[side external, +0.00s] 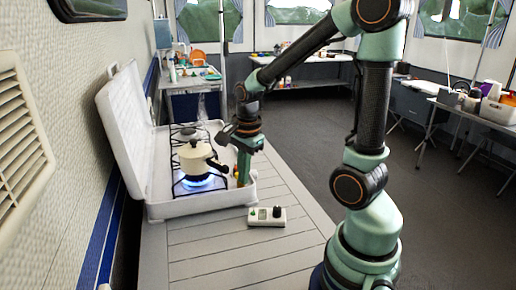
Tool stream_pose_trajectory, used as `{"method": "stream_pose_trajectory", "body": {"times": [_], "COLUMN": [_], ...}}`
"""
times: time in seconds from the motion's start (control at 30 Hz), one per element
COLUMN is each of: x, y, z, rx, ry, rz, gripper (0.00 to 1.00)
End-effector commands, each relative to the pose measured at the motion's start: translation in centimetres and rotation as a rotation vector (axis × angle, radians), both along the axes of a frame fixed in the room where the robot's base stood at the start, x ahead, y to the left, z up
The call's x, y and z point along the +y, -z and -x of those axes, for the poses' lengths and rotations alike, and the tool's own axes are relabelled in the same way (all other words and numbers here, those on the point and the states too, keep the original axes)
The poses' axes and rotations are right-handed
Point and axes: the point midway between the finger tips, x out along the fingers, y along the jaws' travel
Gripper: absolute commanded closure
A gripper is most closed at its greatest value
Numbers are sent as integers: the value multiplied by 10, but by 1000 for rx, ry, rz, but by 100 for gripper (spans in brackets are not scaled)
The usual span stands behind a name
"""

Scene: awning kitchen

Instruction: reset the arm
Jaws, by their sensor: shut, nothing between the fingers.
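My gripper (243,178) points down at the right side of the stove, close to the pot's handle. Its fingers are shut and hold nothing. In this view I cannot tell whether it touches the handle or the stove. A cream pot (191,160) with a lid and dark knob sits upright on the front burner, its handle pointing right toward my gripper. A blue flame (202,181) burns under it. The white camping stove (170,208) has its lid (127,130) open against the wall. My arm rises from its base at the lower right.
A small white box with a black knob and green button (266,217) lies on the slatted grey table (215,255) in front of the stove. The rear burner (185,132) is partly hidden behind the pot. The table's front is clear. Side tables with containers stand at the back and right.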

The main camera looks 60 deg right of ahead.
Motion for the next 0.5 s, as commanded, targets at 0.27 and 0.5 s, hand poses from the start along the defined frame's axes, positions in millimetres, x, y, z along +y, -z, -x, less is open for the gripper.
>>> {"method": "stream_pose_trajectory", "body": {"times": [0.27, 0.5], "x": [49, 85], "y": [-55, -88], "z": [3, 17], "rx": [-130, -209], "ry": [-765, -1371], "rz": [165, 362], "gripper": [100, 100]}}
